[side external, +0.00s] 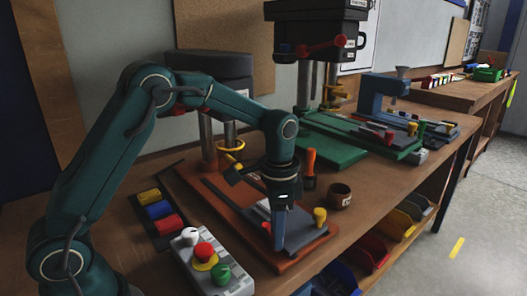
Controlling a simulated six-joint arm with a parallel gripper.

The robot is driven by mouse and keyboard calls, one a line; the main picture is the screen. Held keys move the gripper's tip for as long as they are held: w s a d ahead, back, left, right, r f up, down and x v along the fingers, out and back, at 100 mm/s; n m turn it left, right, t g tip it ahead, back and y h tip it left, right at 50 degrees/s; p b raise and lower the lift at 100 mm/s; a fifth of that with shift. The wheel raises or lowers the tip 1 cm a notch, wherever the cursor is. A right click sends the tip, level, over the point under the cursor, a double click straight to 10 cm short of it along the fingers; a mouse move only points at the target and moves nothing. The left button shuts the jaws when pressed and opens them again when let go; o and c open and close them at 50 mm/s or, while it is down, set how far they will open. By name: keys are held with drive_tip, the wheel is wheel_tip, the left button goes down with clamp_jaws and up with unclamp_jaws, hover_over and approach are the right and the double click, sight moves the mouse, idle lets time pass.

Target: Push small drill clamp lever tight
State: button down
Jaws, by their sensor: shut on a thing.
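The near drill stand has an orange-brown base (215,200) and a dark head (210,63) on grey posts. A small lever with a yellow knob (320,215) stands at the right of its base, beside a grey vise-like plate (303,232). My gripper (279,240) points down over this base, left of the yellow knob and apart from it. Its jaws look shut around a narrow blue-grey piece low over the base; I cannot tell what this piece is. My wrist hides part of the base behind it.
A control box (210,265) with coloured buttons sits at the front left. A brown cup (340,195) and an orange-handled tool (310,168) stand right of the wrist. A larger drill with a green base (330,150) is behind. Open bins (365,248) line the bench's front.

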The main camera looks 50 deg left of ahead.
sight(290, 243)
drive_tip(key=w+n, duration=0.2)
drive_tip(key=n, duration=0.1)
drive_tip(key=shift+d, duration=0.25)
drive_tip(key=shift+w+n, duration=0.75)
drive_tip(key=shift+n, duration=0.65)
drive_tip(key=c, duration=0.6)
unclamp_jaws()
drive_tip(key=shift+a, duration=0.1)
drive_tip(key=shift+r, duration=2.6)
